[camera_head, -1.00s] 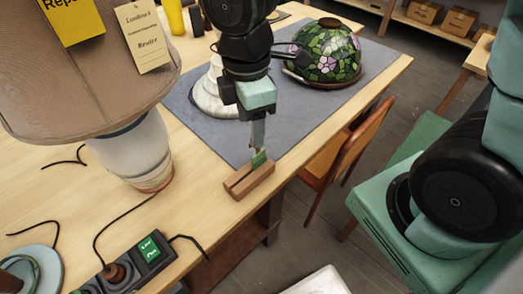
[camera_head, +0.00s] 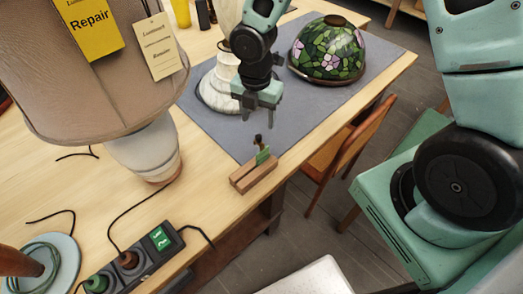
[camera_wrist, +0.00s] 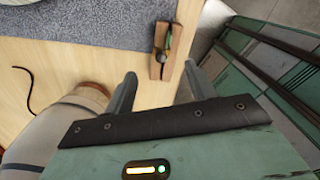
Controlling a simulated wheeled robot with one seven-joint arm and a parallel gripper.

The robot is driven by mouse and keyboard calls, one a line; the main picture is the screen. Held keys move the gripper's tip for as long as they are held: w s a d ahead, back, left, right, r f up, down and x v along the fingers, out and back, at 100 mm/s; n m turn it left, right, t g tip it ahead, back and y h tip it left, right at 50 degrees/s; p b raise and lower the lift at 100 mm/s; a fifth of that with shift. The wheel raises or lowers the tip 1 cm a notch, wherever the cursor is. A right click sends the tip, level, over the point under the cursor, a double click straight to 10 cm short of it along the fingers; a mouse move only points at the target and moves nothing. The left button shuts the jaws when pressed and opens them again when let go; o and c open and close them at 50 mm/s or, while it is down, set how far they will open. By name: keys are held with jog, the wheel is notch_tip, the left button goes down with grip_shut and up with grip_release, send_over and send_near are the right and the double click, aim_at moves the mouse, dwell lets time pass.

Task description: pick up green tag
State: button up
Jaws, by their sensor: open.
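The green tag (camera_head: 262,156) stands in a slotted wooden block (camera_head: 254,175) at the table's near right edge. A small dark piece rises from the tag's top. My gripper (camera_head: 259,115) is open and empty, above and apart from the tag. In the wrist view, the tag (camera_wrist: 168,40) and the block (camera_wrist: 174,62) show just beyond the gap between the open fingers (camera_wrist: 160,74).
A stained-glass shade (camera_head: 327,50) and a white lamp base (camera_head: 219,85) stand on the grey mat (camera_head: 330,100). A large lamp (camera_head: 95,70) with hanging tags stands left. A power strip (camera_head: 135,262) lies in front. A chair (camera_head: 345,145) is beside the table.

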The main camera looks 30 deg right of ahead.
aim_at(258, 137)
notch_tip(258, 137, down, 4)
jog(key=shift+r, duration=0.1)
jog(key=f+p, duration=0.1)
jog(key=f, duration=0.2)
jog(key=f+p, duration=0.1)
jog(key=shift+s+a+f+p, duration=0.15)
jog(key=shift+s+p, duration=0.2)
jog(key=shift+f, duration=0.55)
jog(key=shift+c, duration=0.2)
jog(key=c, duration=0.9)
